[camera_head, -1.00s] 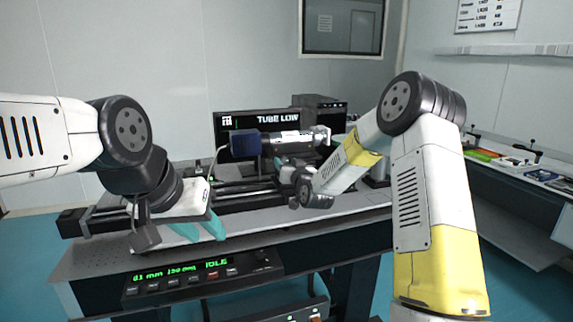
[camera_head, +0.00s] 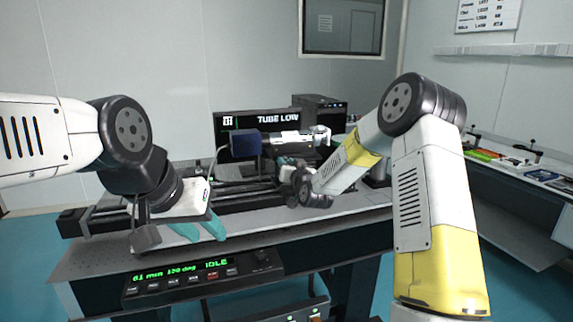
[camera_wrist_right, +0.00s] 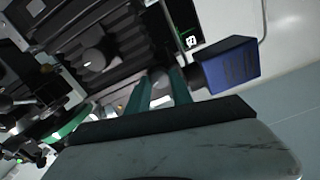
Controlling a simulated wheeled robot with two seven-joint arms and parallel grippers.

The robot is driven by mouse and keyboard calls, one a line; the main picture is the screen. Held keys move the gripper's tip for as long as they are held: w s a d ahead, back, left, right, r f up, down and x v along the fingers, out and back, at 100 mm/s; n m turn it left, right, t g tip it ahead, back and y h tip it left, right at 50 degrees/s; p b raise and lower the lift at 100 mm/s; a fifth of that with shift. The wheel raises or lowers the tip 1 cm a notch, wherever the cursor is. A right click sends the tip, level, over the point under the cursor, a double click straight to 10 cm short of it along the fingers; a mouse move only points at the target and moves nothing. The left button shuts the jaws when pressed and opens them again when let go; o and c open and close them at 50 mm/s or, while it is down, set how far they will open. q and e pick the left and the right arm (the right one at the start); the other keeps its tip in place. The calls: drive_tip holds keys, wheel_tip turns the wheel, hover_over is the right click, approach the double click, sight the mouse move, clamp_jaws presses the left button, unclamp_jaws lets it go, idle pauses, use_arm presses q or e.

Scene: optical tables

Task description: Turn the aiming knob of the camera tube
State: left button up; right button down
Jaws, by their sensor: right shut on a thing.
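The camera tube (camera_head: 292,139) is a whitish cylinder with a dark blue box (camera_head: 245,144) at its left end, lying roughly level above the bench rails. The blue box also shows in the right wrist view (camera_wrist_right: 230,65). My right gripper (camera_wrist_right: 160,88) has its two teal fingers shut on a small greyish knob beneath the tube. The knob is mostly hidden between the fingers, and in the head view the arm covers it.
A screen (camera_head: 262,121) behind the tube reads "TUBE LOW". A control box (camera_head: 205,274) with green text reading "IDLE" is at the bench front. Dark rails (camera_head: 240,205) run along the bench. A side table (camera_head: 520,171) with small items stands at the right.

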drive_tip(key=shift+d+m, duration=0.1)
drive_tip(key=shift+m, duration=3.7)
drive_tip(key=shift+f, duration=0.1)
drive_tip(key=c, duration=1.1)
unclamp_jaws()
drive_tip(key=v, duration=0.7)
drive_tip(key=shift+s+d, duration=0.1)
drive_tip(key=shift+s, duration=0.25)
